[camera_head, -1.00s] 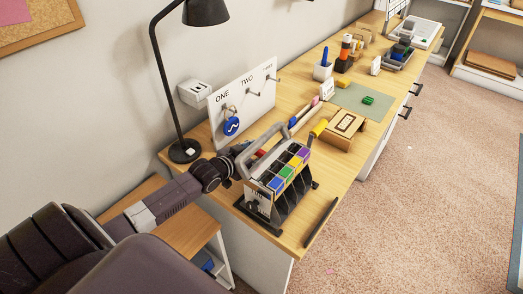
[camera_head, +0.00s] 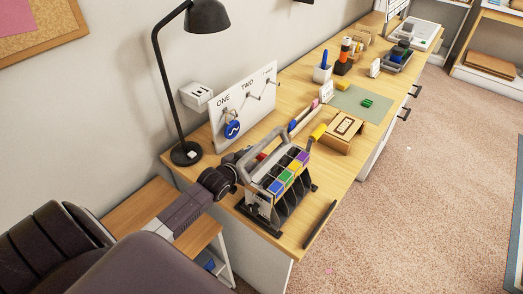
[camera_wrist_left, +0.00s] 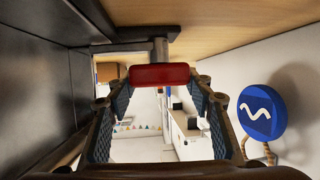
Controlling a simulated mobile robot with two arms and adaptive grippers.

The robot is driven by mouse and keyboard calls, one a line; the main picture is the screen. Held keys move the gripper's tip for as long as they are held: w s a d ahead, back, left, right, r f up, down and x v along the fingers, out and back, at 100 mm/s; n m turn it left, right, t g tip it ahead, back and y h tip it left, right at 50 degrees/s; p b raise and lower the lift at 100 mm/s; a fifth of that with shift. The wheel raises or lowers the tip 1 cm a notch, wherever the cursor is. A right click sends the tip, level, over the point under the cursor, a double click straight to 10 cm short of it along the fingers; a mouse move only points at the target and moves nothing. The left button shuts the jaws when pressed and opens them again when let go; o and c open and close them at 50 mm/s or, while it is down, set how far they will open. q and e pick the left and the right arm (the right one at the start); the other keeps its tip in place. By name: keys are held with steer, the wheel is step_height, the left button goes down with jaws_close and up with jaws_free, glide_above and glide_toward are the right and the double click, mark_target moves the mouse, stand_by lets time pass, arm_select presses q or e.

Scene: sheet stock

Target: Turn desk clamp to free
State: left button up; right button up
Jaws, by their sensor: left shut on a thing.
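A red handle (camera_wrist_left: 160,75) on a grey post (camera_wrist_left: 160,48) is between the fingers of my left gripper in the left wrist view; I take it to be the desk clamp's handle. A small red part also shows in the head view (camera_head: 262,155), behind the rack's grey handle. My left gripper (camera_head: 250,162) is shut on the red handle, at the left end of the desk. Its fingertips are mostly hidden in the head view by the rack and its handle. The rest of the clamp is hidden there. My right gripper is not in view.
A black rack (camera_head: 290,205) with coloured labels stands close in front of my gripper. A black lamp (camera_head: 187,153) and a hook board (camera_head: 215,130) with a blue tag (camera_head: 232,129) are behind. The blue tag (camera_wrist_left: 262,112) hangs close right in the wrist view.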

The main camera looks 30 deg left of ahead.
arm_select(q)
steer(key=shift+r, duration=0.1)
stand_by(0.3)
steer(key=o, duration=1.7)
